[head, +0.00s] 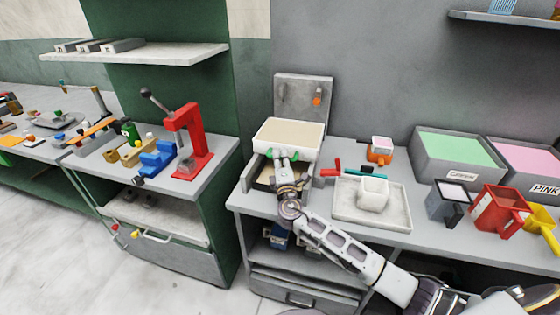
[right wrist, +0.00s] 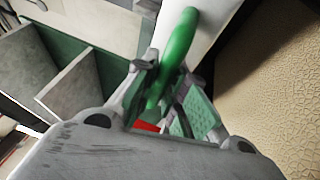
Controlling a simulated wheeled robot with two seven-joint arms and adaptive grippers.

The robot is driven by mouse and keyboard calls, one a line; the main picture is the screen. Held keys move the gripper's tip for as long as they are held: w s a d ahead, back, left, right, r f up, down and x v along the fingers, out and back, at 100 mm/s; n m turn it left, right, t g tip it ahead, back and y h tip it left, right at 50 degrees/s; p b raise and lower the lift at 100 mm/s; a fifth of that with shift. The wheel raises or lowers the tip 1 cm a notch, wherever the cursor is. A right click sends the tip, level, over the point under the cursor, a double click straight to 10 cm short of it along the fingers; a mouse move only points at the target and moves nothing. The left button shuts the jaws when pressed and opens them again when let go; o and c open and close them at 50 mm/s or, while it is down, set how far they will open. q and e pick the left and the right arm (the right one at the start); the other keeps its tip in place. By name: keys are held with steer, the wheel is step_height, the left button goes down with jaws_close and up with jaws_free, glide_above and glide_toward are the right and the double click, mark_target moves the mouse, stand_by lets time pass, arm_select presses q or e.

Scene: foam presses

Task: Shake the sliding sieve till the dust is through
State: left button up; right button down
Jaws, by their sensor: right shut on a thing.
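The sieve is a white box (head: 262,139) with a pale cream layer (head: 290,131) inside, at the back of the grey bench. It sits over a grey frame (head: 251,172) with a tan surface showing below. My right gripper (head: 284,156) is at the sieve's front side, shut on its green handle (head: 268,154). In the right wrist view, my right gripper (right wrist: 168,98) closes around the green handle (right wrist: 180,45), beside the white sieve wall (right wrist: 211,28). My gripper and forearm hide part of the frame. My left gripper is not in view.
A grey back panel (head: 289,91) stands behind the sieve. To the right are a pale tray (head: 345,214) with a white cup (head: 373,193), an orange container (head: 379,156), green (head: 455,148) and pink (head: 526,160) bins, and red (head: 497,211) and yellow scoops. A red press (head: 188,140) stands left.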

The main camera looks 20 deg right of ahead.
steer(key=c, duration=1.5)
jaws_free()
steer(key=shift+w+d, duration=0.2)
steer(key=shift+w, duration=0.05)
steer(key=shift+o, duration=0.2)
steer(key=shift+s+a, duration=0.1)
steer(key=shift+s, duration=0.05)
steer(key=shift+v, duration=5.95)
steer(key=shift+f, duration=0.1)
